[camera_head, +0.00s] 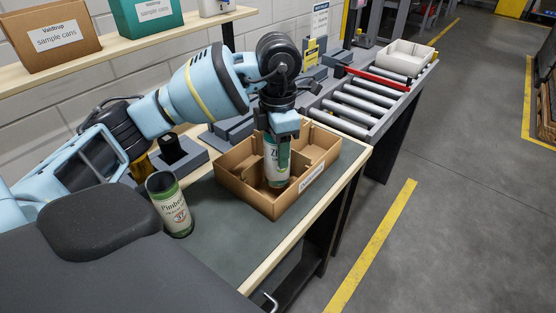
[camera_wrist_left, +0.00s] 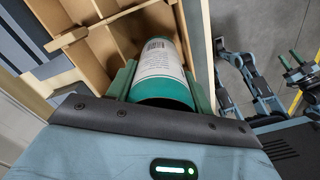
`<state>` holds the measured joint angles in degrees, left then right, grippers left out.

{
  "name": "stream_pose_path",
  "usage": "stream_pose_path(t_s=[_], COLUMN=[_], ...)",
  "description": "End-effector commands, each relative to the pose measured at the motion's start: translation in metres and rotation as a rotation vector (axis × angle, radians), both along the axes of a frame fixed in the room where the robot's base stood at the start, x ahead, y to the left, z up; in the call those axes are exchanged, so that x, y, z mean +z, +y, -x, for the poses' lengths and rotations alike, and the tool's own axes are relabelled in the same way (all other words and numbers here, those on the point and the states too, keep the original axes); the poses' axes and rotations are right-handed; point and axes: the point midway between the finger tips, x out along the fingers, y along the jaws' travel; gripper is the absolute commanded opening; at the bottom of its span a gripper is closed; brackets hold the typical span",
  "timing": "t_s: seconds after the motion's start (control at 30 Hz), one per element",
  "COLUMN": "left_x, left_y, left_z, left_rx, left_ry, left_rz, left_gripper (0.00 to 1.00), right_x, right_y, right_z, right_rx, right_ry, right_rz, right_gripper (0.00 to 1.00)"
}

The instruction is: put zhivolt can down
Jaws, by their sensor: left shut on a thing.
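The zhivolt can (camera_head: 272,163), white-labelled with a green end, is in my left gripper (camera_head: 277,155), whose fingers are shut around it. The can is upright inside a cardboard box with dividers (camera_head: 234,185). Whether its bottom touches the box floor is hidden. In the left wrist view the can (camera_wrist_left: 160,72) lies between the green fingers (camera_wrist_left: 160,85), with a barcode on its label, and box compartments show beyond it. My right gripper does not show clearly in the head view; in the left wrist view another arm with a gripper (camera_wrist_left: 300,68) is at the right edge.
A dark can labelled Pimboli (camera_head: 169,204) stands on the grey mat (camera_head: 225,240) left of the box. A roller conveyor (camera_head: 365,103) with a white tray (camera_head: 405,57) is behind. Sample boxes (camera_head: 50,35) stand on the shelf. The mat in front is clear.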

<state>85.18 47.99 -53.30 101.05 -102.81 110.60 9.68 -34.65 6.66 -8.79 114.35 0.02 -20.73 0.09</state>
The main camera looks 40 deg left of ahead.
Motion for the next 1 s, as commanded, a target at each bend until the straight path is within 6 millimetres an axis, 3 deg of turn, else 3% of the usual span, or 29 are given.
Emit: stream_pose_path(t_s=[0.17, 0.43, 0.83, 0.87, 0.93, 1.0], left_x=[-0.004, -0.036, -0.041, -0.042, -0.041, -0.041], left_y=[0.000, 0.000, 0.000, 0.000, 0.000, 0.000], left_z=[0.000, 0.001, 0.000, 0.000, 0.000, 0.000], left_rx=[0.000, -0.001, -0.001, -0.001, -0.001, -0.001], left_ry=[0.001, 0.001, 0.000, 0.000, -0.001, -0.001], left_rz=[-0.001, 0.000, 0.000, 0.000, 0.000, 0.000], left_gripper=[0.30, 0.30, 0.30, 0.52, 0.60, 0.60], right_x=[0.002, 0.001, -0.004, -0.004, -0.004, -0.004], right_y=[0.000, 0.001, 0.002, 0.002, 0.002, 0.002], right_z=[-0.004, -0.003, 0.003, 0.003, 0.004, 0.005], right_rx=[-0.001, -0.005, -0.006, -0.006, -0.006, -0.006], right_ry=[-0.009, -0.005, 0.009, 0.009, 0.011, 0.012], right_rz=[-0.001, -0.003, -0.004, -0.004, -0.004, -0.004], right_gripper=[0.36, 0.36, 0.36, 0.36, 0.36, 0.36])
